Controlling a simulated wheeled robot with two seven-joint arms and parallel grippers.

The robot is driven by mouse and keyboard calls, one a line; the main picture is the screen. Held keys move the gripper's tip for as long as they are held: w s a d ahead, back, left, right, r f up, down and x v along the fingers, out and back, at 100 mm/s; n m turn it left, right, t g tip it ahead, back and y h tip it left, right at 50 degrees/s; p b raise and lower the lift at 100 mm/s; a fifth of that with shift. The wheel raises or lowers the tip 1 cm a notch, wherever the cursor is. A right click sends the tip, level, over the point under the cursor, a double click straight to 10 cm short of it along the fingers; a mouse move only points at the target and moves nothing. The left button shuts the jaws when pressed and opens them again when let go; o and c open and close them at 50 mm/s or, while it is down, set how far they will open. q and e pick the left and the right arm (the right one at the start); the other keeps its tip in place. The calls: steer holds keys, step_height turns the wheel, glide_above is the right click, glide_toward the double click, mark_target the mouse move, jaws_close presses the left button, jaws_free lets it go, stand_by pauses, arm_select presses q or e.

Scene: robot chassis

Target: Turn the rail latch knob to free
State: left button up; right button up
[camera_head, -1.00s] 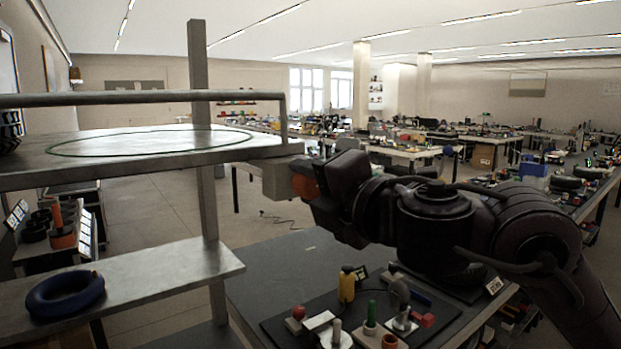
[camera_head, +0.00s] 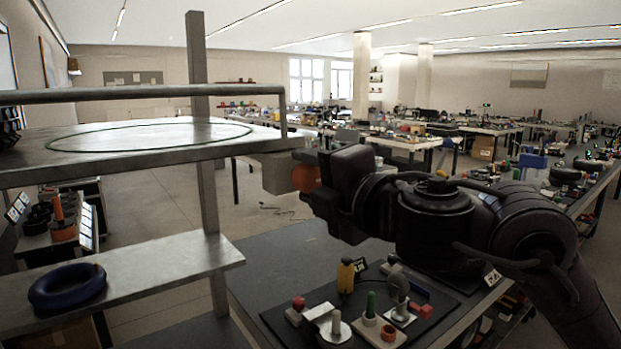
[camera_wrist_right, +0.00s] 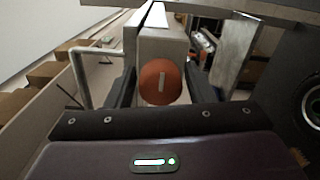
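The latch knob (camera_head: 306,178) is a round orange-red knob on the end of a pale grey block (camera_head: 279,174) at the right end of the metal shelf. In the right wrist view the knob (camera_wrist_right: 160,82) faces me, with a short whitish mark standing nearly upright. My right gripper (camera_head: 312,176) is at the knob. Its dark fingers stand to the left and right of the knob, apart, with narrow gaps showing; I cannot tell contact at the tips. My left gripper is not in view.
The upper metal shelf (camera_head: 120,165) with a bar rail (camera_head: 140,92) and a green ring outline is at left. A blue ring (camera_head: 67,287) lies on the lower shelf. Below my right arm, a dark table (camera_head: 270,262) holds several small parts on a mat.

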steer(key=shift+o, duration=0.9)
steer(key=b+v, duration=0.1)
steer(key=v, duration=0.6)
steer(key=shift+s+d, duration=0.25)
steer(key=shift+s, duration=0.05)
